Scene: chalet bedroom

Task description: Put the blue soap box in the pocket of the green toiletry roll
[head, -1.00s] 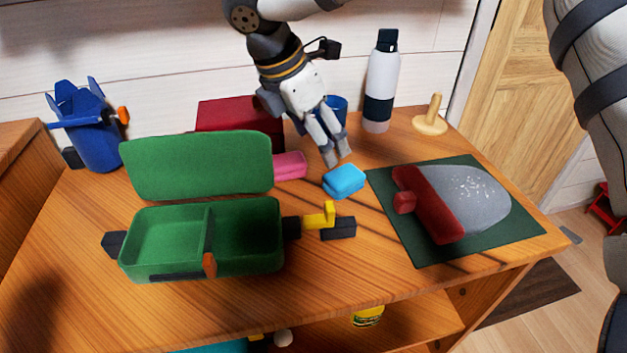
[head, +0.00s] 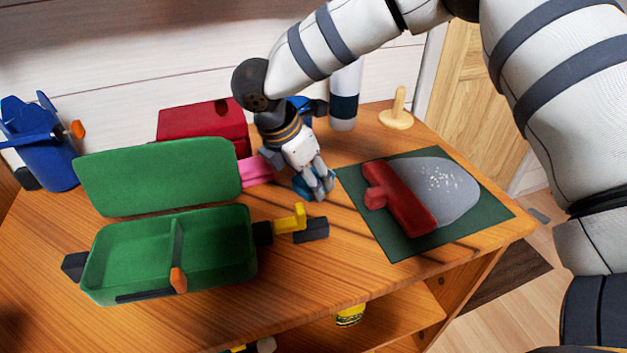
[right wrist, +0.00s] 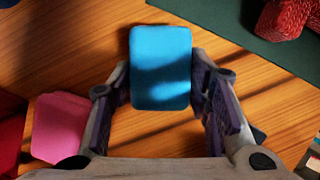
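The blue soap box (head: 299,187) lies on the wooden table, partly hidden by my right gripper (head: 318,192) in the head view. In the right wrist view the soap box (right wrist: 160,68) sits between the two fingers of the right gripper (right wrist: 162,85). The fingers are apart, one on each side and close to it; I cannot tell whether they touch it. The green toiletry roll (head: 177,222) stands open to the left, its flap (head: 160,175) raised behind and a divider between two empty compartments. My left gripper is not in view.
A pink box (head: 257,171) is left of the soap box, with a red box (head: 200,123) behind. A yellow and black item (head: 292,219) lies beside the roll. A dark green mat (head: 395,248) with a red and grey object is at right. A bottle (head: 345,97) stands behind.

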